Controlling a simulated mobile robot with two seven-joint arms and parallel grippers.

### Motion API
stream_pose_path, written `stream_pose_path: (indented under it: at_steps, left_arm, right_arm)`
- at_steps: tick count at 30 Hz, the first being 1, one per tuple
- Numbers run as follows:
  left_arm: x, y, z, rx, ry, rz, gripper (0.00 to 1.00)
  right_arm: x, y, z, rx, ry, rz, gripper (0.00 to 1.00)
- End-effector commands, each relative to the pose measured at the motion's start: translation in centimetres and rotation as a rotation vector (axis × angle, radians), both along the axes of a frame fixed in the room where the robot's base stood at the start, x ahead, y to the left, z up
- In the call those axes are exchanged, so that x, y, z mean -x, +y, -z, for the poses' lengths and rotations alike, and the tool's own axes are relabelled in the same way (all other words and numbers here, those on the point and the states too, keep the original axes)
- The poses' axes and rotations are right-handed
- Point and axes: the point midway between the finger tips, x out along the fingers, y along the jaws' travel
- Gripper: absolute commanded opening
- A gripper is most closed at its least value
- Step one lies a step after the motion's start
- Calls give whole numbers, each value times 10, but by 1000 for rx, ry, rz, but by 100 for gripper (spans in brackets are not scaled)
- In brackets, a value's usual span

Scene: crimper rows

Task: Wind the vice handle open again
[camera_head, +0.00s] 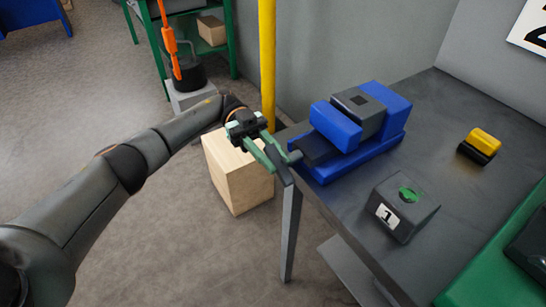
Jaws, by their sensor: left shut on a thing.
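The blue vice (348,163) sits at the table's left edge. Its front jaw (335,125) and back jaw (392,112) stand on either side of a grey block (352,100) with a dark square recess in its top. I cannot tell whether both jaws touch the block. My left gripper (283,161), with green fingers, is at the vice's front end, just off the table's edge. It is shut on the grey vice handle (284,172), which is partly hidden by the fingers. My right gripper is out of view.
On the grey table (385,265) are a grey box (402,218) marked 1 with a green top and a yellow-and-black item (481,145). A green surface (490,270) lies at the lower right. A wooden crate (238,175) and yellow post (267,60) stand behind my left arm.

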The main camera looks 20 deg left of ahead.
Motion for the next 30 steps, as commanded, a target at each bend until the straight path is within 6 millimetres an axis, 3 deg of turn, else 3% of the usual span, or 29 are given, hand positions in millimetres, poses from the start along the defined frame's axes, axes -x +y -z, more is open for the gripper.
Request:
stream_pose_path:
  at_steps: [8,9,17,30]
  left_arm:
    - [0,0,-1,1,0,0,0]
    - [0,0,-1,1,0,0,30]
    - [0,0,-1,0,0,0,57]
    - [1,0,0,-1,1,0,57]
  right_arm:
    - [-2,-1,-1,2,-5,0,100]
    - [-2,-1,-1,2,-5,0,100]
    - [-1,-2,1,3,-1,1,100]
    - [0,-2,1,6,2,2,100]
